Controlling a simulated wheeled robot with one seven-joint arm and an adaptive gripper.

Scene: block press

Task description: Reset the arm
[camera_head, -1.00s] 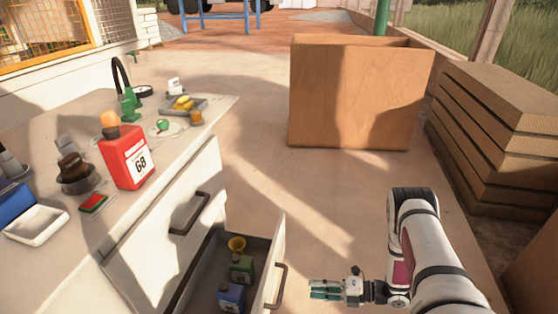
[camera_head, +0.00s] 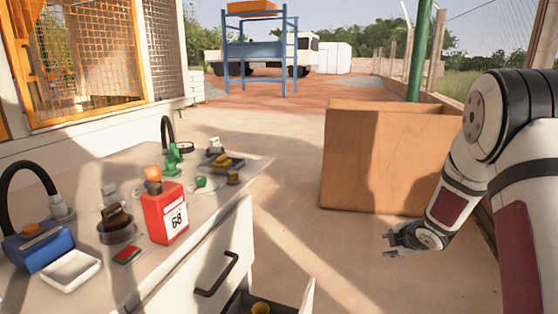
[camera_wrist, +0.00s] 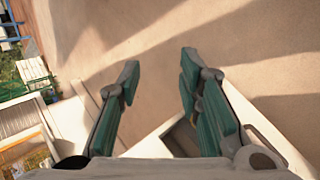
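My gripper (camera_head: 390,244) is in the air at the right of the head view, in front of the wooden box and right of the counter. In the wrist view its two green-padded fingers (camera_wrist: 158,85) are spread apart with nothing between them, and bare floor shows beyond. My arm comes in from the right edge and bends down to the gripper. Part of the open drawer (camera_wrist: 180,137) shows below and between the fingers in the wrist view.
A counter at left holds a red bottle (camera_head: 166,213), a blue container (camera_head: 40,245), a white tray (camera_head: 70,268) and a green press (camera_head: 173,158). Its drawer (camera_head: 240,301) is open. A large wooden box (camera_head: 370,165) stands on the floor. Floor between counter and box is clear.

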